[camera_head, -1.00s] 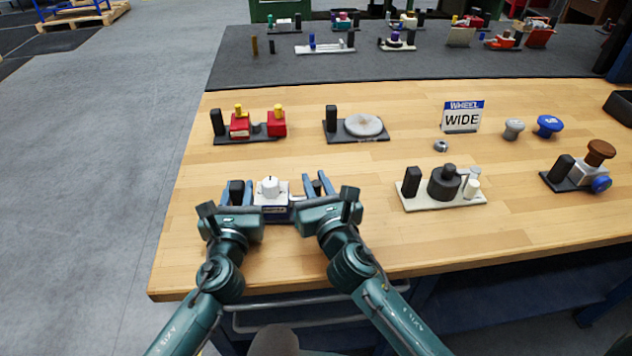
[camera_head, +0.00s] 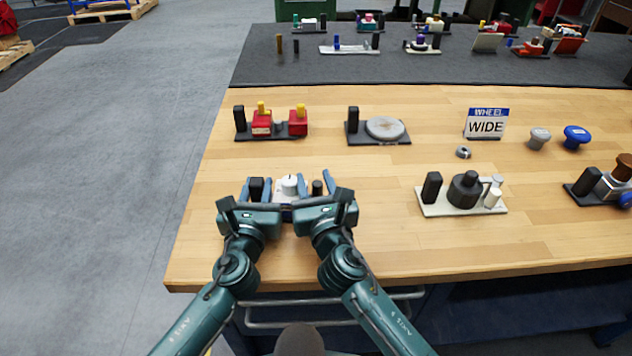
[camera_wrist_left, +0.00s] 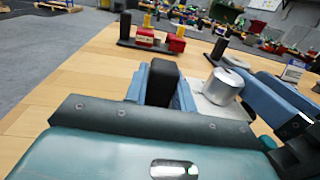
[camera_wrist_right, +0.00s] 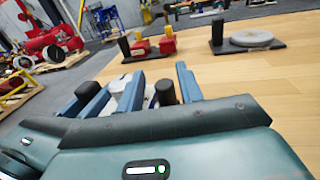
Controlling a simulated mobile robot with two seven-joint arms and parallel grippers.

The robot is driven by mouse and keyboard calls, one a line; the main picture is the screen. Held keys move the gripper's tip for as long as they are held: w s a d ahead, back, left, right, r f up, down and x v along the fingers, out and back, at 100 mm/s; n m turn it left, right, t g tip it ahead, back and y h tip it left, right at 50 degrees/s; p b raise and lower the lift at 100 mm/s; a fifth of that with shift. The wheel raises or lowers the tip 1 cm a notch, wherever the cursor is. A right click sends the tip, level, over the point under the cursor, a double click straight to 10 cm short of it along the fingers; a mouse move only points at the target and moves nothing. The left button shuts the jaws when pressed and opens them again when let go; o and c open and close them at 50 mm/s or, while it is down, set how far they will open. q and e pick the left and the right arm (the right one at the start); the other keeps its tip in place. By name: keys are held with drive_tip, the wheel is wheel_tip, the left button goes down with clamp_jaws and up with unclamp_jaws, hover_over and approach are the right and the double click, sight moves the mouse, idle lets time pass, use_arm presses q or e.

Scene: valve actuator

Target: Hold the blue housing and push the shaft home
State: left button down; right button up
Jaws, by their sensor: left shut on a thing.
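A small unit with a white body and silver knob (camera_head: 290,185) stands between my two grippers near the table's front edge. No clearly blue housing shows there, only a dark blue strip low on its front. My left gripper (camera_head: 256,188) is shut on the upright black block at the unit's left end; the block (camera_wrist_left: 163,82) shows between its fingers in the left wrist view. My right gripper (camera_head: 315,186) is open, with its fingers on either side of a short black peg (camera_wrist_right: 165,92) right of the white body. A gap shows beside the peg. The unit's base is mostly hidden.
A red two-block unit (camera_head: 262,123) and a disc unit (camera_head: 386,128) stand behind. A cream-based unit (camera_head: 430,208), a "WHEEL WIDE" sign (camera_head: 486,123), a ring (camera_head: 463,152), and grey (camera_head: 539,139) and blue knobs (camera_head: 576,136) lie right. The wood between is clear.

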sight(316, 183)
use_arm(q)
drive_tip(key=shift+s+d+f, duration=0.15)
drive_tip(key=shift+f, duration=0.25)
use_arm(e)
wheel_tip(316, 183, up, 10)
drive_tip(key=shift+r, duration=0.1)
use_arm(q)
drive_tip(key=c, duration=1.6)
unclamp_jaws()
drive_tip(key=o, duration=0.5)
drive_tip(key=shift+r, duration=0.25)
